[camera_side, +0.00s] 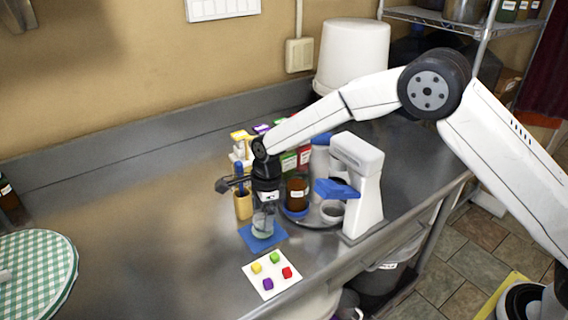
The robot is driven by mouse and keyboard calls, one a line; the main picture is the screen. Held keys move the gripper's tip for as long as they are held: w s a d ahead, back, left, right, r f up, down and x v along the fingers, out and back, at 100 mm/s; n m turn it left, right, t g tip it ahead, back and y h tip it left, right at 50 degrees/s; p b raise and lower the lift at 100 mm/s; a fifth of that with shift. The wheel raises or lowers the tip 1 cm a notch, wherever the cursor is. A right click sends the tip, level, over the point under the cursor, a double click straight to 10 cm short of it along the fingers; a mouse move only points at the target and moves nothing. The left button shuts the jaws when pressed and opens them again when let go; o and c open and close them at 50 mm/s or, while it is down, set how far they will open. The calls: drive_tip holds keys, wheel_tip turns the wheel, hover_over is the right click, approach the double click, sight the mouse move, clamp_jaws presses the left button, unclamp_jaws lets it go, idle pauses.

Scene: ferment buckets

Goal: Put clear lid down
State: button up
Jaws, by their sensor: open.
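My gripper (264,207) points straight down over a small blue mat (279,236) near the front of the steel counter. Its jaws are open. Just below and between the fingers is a clear, see-through piece (262,229) that stands over the mat. I cannot tell whether this is the clear lid alone or a jar with the lid on it, nor whether the fingers touch it. The gripper body hides its upper part.
A white card (265,284) with small coloured cubes lies in front of the mat. A checked round cloth (35,270) lies left; the counter between is clear.

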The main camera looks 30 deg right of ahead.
wheel_tip(320, 180, up, 9)
drive_tip(key=d, duration=0.1)
idle(0.3)
drive_tip(key=shift+s+r, duration=0.1)
idle(0.4)
drive_tip(key=s+d+r+n+t+y, duration=0.25)
drive_tip(key=s+r+t+y, duration=0.25)
drive_tip(key=s+r, duration=1)
drive_tip(key=s+d+f+n+g+h, duration=0.1)
drive_tip(key=s+d+f+n+h, duration=0.2)
drive_tip(key=d+f+n, duration=0.4)
drive_tip(key=s+d+f+n+g+h, duration=0.1)
drive_tip(key=s+d+f+n+h, duration=0.2)
drive_tip(key=s+d+f+n, duration=0.3)
wheel_tip(320, 180, down, 4)
drive_tip(key=d+n, duration=0.1)
drive_tip(key=n, duration=0.4)
drive_tip(key=shift+d+r+g, duration=0.2)
drive_tip(key=shift+d+g, duration=0.1)
